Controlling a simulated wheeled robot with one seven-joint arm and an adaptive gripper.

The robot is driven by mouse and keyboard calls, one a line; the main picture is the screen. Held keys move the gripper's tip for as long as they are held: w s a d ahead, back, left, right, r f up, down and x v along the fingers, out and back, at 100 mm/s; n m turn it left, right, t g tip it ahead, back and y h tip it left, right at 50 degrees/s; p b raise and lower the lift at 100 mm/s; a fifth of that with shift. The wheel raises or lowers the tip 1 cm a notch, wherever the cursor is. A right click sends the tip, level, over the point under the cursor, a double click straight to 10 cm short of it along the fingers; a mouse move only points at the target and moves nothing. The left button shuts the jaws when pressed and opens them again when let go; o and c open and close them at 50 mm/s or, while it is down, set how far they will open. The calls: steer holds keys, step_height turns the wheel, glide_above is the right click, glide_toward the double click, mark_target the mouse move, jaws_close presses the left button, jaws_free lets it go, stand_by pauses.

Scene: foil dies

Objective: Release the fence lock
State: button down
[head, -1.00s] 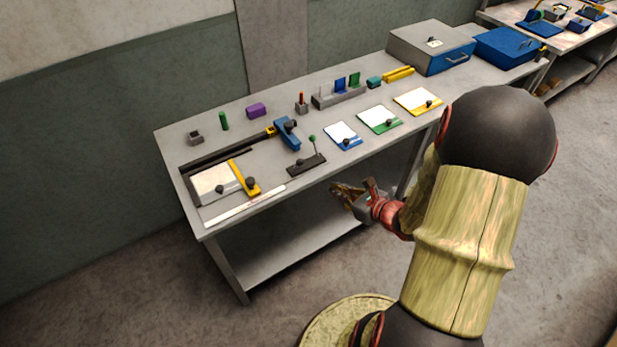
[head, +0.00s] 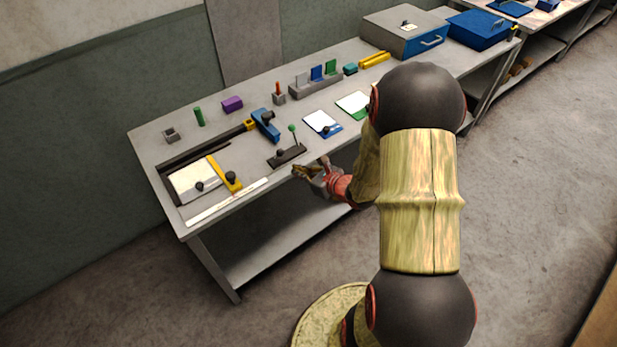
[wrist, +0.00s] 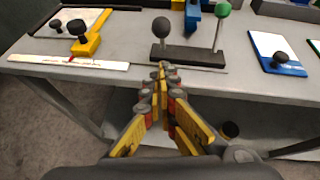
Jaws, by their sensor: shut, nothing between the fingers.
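The yellow fence bar (head: 222,172) lies across a white-topped plate at the left of the bench, with a black knob (head: 231,178) on its front end; it also shows in the wrist view (wrist: 88,44). To its right is a dark base (head: 287,157) with a black ball knob (wrist: 161,27) and a thin upright lever with a green ball (wrist: 223,10). I cannot tell which part is the fence lock. My gripper (head: 297,172) is shut and empty at the bench's front edge. In the wrist view its fingertips (wrist: 161,68) are just in front of the dark base, apparently not gripping it.
A white scale strip (head: 226,202) runs along the front edge. A blue block (head: 263,125) with a black knob stands behind the dark base. A blue-edged white plate (head: 322,123) lies to the right. A shelf (head: 285,235) is below.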

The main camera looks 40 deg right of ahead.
mark_target(278, 155)
steer(key=shift+w+a+r, duration=0.1)
steer(key=shift+w+r, duration=0.15)
steer(key=shift+w, duration=0.3)
steer(key=shift+w+a+r, duration=0.15)
steer(key=shift+w+r, duration=0.05)
steer(key=shift+w, duration=0.35)
steer(key=shift+w+a+r, duration=0.1)
steer(key=shift+w+r, duration=0.15)
steer(key=shift+w, duration=0.3)
steer(key=shift+w+r, duration=0.1)
steer(key=shift+r, duration=0.05)
steer(key=shift+w+r+g+p, duration=0.15)
steer(key=shift+g+p, duration=0.15)
steer(key=shift+p, duration=0.45)
